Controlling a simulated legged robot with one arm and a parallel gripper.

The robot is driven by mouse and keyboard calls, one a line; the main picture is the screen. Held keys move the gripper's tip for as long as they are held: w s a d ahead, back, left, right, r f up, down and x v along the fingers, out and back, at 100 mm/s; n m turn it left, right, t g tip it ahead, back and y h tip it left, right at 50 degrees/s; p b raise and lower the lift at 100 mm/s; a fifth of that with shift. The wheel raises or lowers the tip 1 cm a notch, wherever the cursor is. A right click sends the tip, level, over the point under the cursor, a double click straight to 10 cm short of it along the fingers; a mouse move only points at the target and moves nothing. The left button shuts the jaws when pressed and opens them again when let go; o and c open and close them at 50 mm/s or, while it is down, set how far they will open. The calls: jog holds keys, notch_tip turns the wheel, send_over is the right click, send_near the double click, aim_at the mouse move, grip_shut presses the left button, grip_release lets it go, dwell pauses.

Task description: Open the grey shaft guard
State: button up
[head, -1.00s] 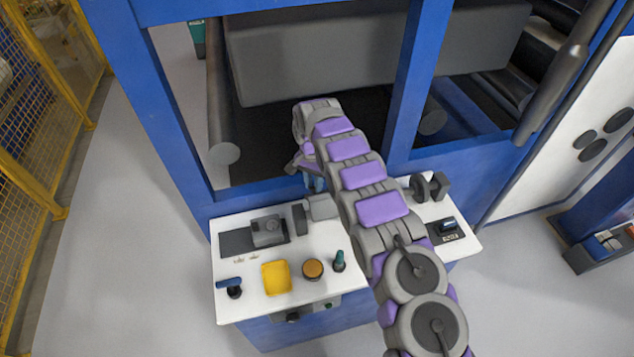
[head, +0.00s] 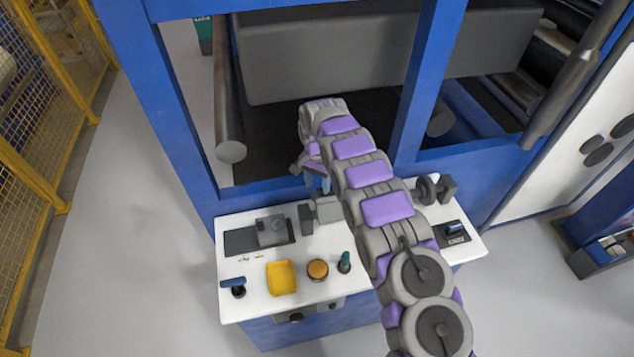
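A shaft assembly lies along the back of the white bench, partly behind my arm. Its left end shows a dark grey plate (head: 306,219) and a lighter grey block (head: 328,209), which may be part of the grey shaft guard. Its right end shows a dark disc (head: 426,189) and a block (head: 447,188). The middle is hidden by my arm, so I cannot tell how the guard stands. My gripper (head: 318,182) points down just above and behind the lighter block. Its fingers are small and partly hidden, so its opening and any contact are unclear.
The white bench (head: 240,306) holds a grey fixture (head: 272,231), a yellow tray (head: 281,278), an orange-topped round jar (head: 318,270), a green-topped item (head: 345,262) and a blue-handled tool (head: 236,286). A blue machine frame (head: 165,120) rises behind it. A yellow fence (head: 35,150) stands left.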

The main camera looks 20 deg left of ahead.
jog(key=shift+w+d, duration=0.1)
jog(key=shift+w, duration=0.05)
jog(key=shift+w+r, duration=0.1)
jog(key=shift+w, duration=0.05)
jog(key=r, duration=0.3)
jog(key=shift+s+r+p, duration=0.2)
jog(key=shift+s+p, duration=0.1)
jog(key=shift+s+d, duration=0.2)
jog(key=shift+s, duration=0.35)
jog(key=s+d+r, duration=0.1)
jog(key=s+d, duration=0.6)
jog(key=s, duration=0.5)
jog(key=shift+s+p, duration=0.35)
jog(key=shift+s, duration=0.05)
jog(key=shift+r, duration=0.1)
jog(key=shift+w, duration=0.1)
